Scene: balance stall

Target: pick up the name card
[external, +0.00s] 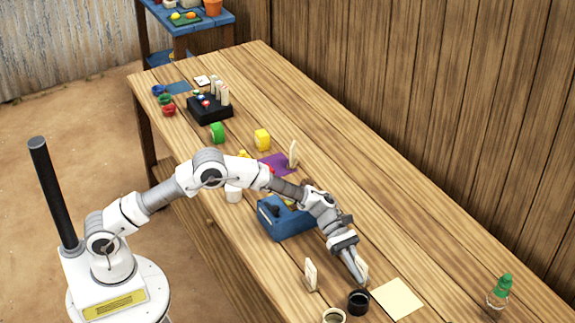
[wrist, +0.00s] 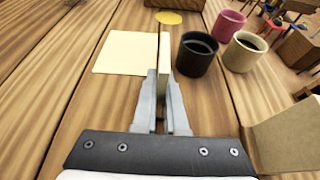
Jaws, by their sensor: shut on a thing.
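The name card appears as a thin cream upright card (wrist: 165,50) between my fingertips in the wrist view. It also shows as a pale upright piece at the fingertips in the external view (external: 364,269). My gripper (external: 358,276) points down at the table, with its fingers (wrist: 164,82) shut on the card from both sides. The card's lower part is hidden by the fingers, and I cannot tell whether it touches the table. A second cream card (external: 311,275) stands to the left of my gripper; a large cream panel (wrist: 286,138) shows at the right in the wrist view.
A cream square sheet (external: 398,298) lies right of my gripper. A black cup (external: 358,303) and a cream cup (external: 334,316) stand close by; a pink cup (wrist: 229,24) is beyond. A blue box (external: 285,220) is behind.

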